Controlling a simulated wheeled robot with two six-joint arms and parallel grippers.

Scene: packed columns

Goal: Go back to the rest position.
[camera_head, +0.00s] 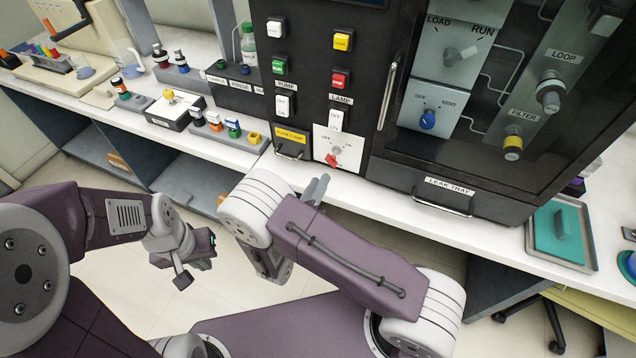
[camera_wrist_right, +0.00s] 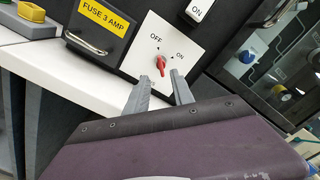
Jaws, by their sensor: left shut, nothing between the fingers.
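My left gripper (camera_head: 184,262) hangs above the floor in front of the bench at the lower left, shut and empty. My right gripper (camera_head: 318,188) is in front of the black cabinet, partly hidden behind my right arm. In the right wrist view my right gripper (camera_wrist_right: 162,82) has its two grey fingers apart with nothing held between them. The fingertips point toward the red rotary knob (camera_wrist_right: 160,65) on its white OFF/ON plate (camera_wrist_right: 185,40). The knob appears just beyond the tips and free of them. It also shows in the head view (camera_head: 331,160).
The black cabinet (camera_head: 385,150) stands on the white bench (camera_head: 215,152), with a drawer handle labelled FUSE 3 AMP (camera_head: 291,152) left of the knob. Racks and small bottles fill the bench's left side. A tray with a teal item (camera_head: 560,229) lies right. Floor shows below.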

